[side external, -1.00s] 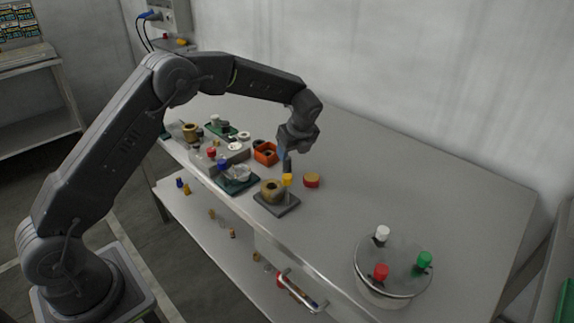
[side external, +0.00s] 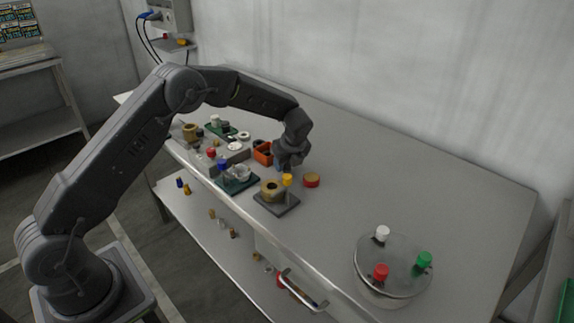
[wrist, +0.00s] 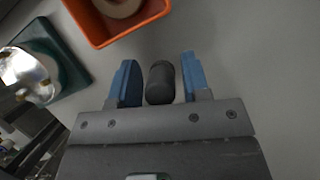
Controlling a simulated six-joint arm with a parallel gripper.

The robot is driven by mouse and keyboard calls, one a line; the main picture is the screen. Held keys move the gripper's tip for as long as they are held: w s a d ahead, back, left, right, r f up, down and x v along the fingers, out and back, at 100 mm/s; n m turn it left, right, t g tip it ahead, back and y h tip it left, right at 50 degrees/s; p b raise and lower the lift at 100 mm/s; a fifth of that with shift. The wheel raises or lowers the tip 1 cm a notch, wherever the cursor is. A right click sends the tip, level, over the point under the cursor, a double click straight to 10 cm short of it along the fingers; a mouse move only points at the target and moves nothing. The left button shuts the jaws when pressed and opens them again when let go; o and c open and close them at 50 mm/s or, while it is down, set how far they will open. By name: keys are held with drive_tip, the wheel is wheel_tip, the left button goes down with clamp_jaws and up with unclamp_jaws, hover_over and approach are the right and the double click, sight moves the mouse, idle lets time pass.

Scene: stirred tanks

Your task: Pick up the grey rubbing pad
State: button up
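The grey rubbing pad appears to be the dark grey, round-ended piece (wrist: 160,82) in the wrist view. It stands between the two blue fingers of my gripper (wrist: 160,78). A narrow gap shows on each side of it, so the gripper is open around it and not visibly touching it. In the side view my gripper (side external: 284,165) is low over the table, behind the yellow-capped piece, and hides the pad.
An orange box (side external: 263,153) is just left of my gripper; its rim shows in the wrist view (wrist: 98,40). A dark green tray (wrist: 70,75) holds a glass dish. A red round tin (side external: 311,180) stands close right. A grey plate (side external: 280,205) bears a brass block.

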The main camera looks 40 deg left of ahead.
drive_tip(key=c, duration=0.7)
drive_tip(key=shift+r, duration=0.1)
drive_tip(key=shift+r, duration=0.55)
wheel_tip(320, 180, up, 3)
drive_tip(key=s+a+r, duration=0.6)
drive_tip(key=s+a, duration=0.1)
drive_tip(key=a, duration=0.2)
drive_tip(key=shift+a+r, duration=0.15)
drive_tip(key=shift+r, duration=0.2)
